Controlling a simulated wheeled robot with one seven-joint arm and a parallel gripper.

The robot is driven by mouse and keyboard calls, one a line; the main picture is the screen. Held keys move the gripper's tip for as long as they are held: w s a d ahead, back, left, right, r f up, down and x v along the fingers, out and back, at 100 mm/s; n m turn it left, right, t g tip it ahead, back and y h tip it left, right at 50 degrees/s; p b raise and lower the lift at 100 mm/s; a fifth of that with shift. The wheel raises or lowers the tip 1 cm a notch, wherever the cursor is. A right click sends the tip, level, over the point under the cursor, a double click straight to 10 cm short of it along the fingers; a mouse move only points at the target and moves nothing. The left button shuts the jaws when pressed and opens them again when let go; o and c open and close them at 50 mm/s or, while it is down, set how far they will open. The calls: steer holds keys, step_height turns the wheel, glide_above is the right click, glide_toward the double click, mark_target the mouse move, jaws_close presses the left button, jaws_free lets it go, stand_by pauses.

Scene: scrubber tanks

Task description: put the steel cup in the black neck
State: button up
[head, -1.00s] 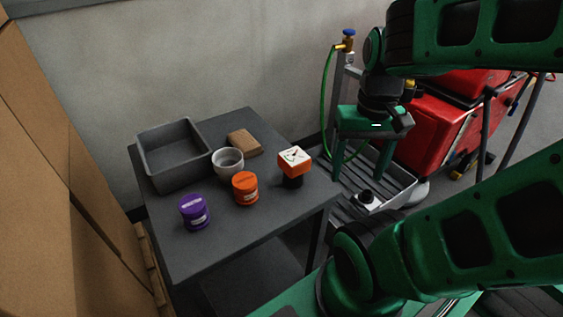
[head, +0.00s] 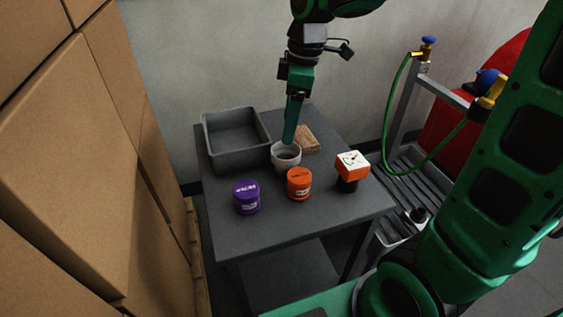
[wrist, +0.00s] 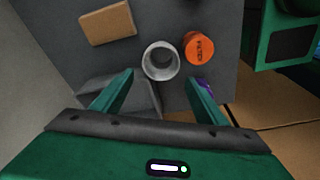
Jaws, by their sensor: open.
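The steel cup (head: 286,163) is a light grey, open-topped cup standing upright on the dark table. In the wrist view the cup (wrist: 160,73) lies just beyond and between my two spread fingertips. My gripper (head: 290,140) points down over the cup, open and empty; the wrist view also shows both its fingers (wrist: 159,79). I cannot tell whether a finger touches the cup. A small black round fitting (head: 418,215), which may be the black neck, rises from the grey slatted tray to the right of the table.
On the table (head: 277,228) are a grey bin (head: 207,134), a brown block (head: 307,138), an orange jar (head: 299,184), a purple jar (head: 246,198) and an orange-white gauge box (head: 352,166) on a black base. Cardboard boxes (head: 80,170) stand left. A green hose (head: 392,105) hangs right.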

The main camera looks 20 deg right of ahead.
mark_target(287, 147)
steer(key=shift+a+f, duration=0.15)
steer(key=shift+f, duration=1.95)
steer(key=shift+a+f, duration=0.1)
steer(key=shift+f, duration=1.95)
steer(key=shift+w, duration=0.1)
steer(key=c, duration=1.2)
steer(key=shift+r, duration=0.1)
